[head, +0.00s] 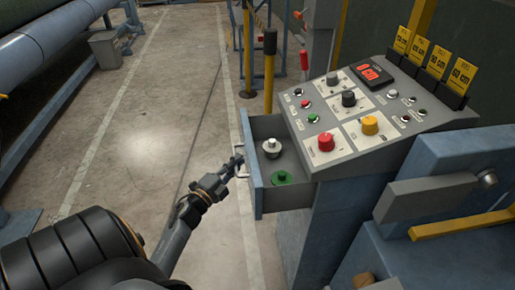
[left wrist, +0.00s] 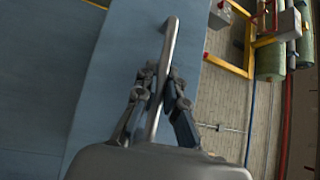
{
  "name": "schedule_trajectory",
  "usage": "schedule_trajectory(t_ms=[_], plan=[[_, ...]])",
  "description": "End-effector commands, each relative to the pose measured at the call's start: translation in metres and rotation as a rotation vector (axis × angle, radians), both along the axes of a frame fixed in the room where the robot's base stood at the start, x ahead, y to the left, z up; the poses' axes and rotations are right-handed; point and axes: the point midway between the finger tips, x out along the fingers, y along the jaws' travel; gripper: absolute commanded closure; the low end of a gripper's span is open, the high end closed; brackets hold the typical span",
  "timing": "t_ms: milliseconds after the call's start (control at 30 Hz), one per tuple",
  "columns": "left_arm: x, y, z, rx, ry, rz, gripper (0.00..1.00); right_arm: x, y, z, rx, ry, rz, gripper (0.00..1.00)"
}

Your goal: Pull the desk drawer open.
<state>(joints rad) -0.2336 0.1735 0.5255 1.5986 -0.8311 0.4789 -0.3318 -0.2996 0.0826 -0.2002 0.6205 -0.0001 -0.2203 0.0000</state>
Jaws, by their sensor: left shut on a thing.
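The desk drawer (head: 251,165) is a blue-grey box under the sloped control panel. It stands pulled out to the left, and its inside shows. Its metal bar handle (head: 243,150) is on the front face; in the left wrist view the handle (left wrist: 170,45) runs between my fingers. My left gripper (head: 237,164) is shut on the handle; its fingers (left wrist: 163,88) lie on both sides of the bar. A pale round knob-like part (head: 271,148) and a green one (head: 282,178) lie inside the drawer. My right gripper is not in view.
The control panel (head: 350,110) with coloured knobs and yellow tags stands above the drawer. Yellow posts (head: 269,75) stand behind it. A grey lever block (head: 425,195) is at the right. The floor (head: 150,130) left of the drawer is clear.

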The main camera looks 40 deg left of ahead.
Motion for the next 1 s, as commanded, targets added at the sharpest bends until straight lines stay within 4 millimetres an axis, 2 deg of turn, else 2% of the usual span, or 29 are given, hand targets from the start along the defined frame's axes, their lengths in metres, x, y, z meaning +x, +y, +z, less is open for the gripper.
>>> schedule_trajectory(t_ms=[100,333,867,900,933,1000], plan=[[-0.019,0.016,-0.002,0.001,0.004,0.001,1.00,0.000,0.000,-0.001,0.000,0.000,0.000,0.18],[-0.040,0.034,-0.002,0.001,0.003,0.001,1.00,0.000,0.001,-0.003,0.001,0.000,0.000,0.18],[-0.047,0.039,-0.001,-0.001,0.002,0.001,1.00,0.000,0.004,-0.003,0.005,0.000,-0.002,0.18],[-0.047,0.039,-0.001,-0.001,0.002,0.001,0.86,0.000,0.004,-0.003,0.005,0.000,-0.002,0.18],[-0.047,0.039,-0.001,-0.001,0.002,0.001,0.80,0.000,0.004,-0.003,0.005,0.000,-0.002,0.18],[-0.046,0.039,-0.001,-0.001,0.002,0.001,0.80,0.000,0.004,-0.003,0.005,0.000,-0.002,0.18]])
